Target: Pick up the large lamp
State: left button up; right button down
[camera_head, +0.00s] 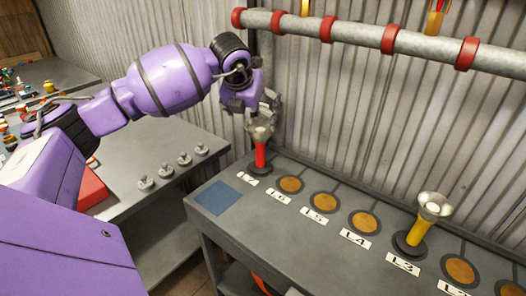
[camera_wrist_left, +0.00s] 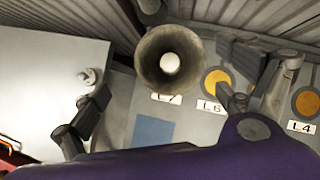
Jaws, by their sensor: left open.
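Two lamp-like fittings with flared cups stand on the grey bench. One has a red stem (camera_head: 260,156) and stands at the L7 label. The other is yellow with a silvery cup (camera_head: 418,231) and stands upright on a dark round base by L3. I cannot tell for sure which is the large lamp. My left gripper (camera_head: 264,112) is open at the top of the red-stemmed fitting. In the left wrist view, its flared cup (camera_wrist_left: 153,72) with a white bulb lies between the spread fingers. Contact cannot be told. My right gripper is not in view.
The grey bench (camera_head: 310,240) carries orange discs (camera_head: 365,223), white labels and a blue square (camera_head: 217,197). A grey pipe with red rings (camera_head: 395,40) runs above along the corrugated wall. A side table (camera_head: 140,208) at left holds several small grey knobs (camera_head: 166,171).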

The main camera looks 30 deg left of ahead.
aim_at(258, 125)
pick_arm(q)
jog(key=x, duration=0.3)
jog(key=d+p+x, duration=0.1)
jog(key=x, duration=0.1)
jog(key=shift+w+a+f, duration=0.15)
jog(key=shift+w+f, duration=0.15)
jog(key=shift+f, duration=0.05)
jog(key=shift+w+a+f, duration=0.15)
jog(key=shift+w+f, duration=0.1)
jog(key=shift+f, duration=0.2)
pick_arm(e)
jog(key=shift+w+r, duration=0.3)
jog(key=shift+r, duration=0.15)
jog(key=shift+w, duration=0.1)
pick_arm(q)
jog(key=c, duration=2)
jog(key=shift+c, duration=0.4)
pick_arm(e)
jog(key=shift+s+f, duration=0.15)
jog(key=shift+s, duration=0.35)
pick_arm(q)
jog(key=shift+r, duration=0.1)
